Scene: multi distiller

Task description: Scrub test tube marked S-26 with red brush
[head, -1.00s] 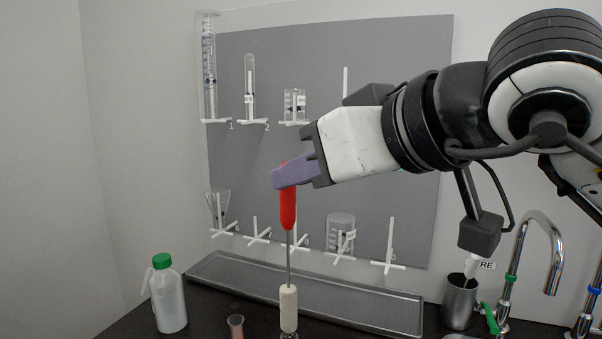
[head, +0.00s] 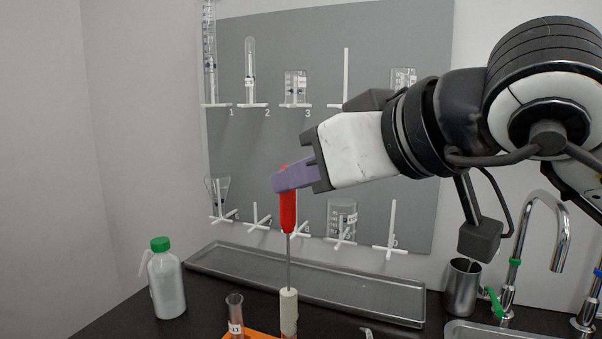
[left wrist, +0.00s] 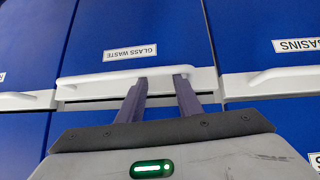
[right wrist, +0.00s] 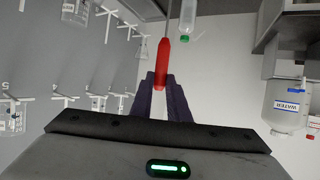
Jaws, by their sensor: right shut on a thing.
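My right gripper (head: 292,178) is shut on the red handle of the brush (head: 288,212), which also shows in the right wrist view (right wrist: 162,65). The brush hangs almost upright, with its pale bristle head (head: 289,308) at the bottom. I cannot tell whether a tube surrounds its lower end, cut off by the frame. A labelled test tube (head: 235,318) with reddish contents stands left of the bristles at an orange rack (head: 252,335). No label reading S-26 is legible. My left gripper (left wrist: 160,88) shows only in the left wrist view, its fingers apart and empty near a drawer handle (left wrist: 110,77).
A green-capped bottle (head: 167,285) stands at the left. A long metal tray (head: 225,263) lies along the wall, below a grey pegboard (head: 330,150) with glassware. A metal cup (head: 462,290), taps (head: 515,262) and a sink edge (head: 480,328) are at the right.

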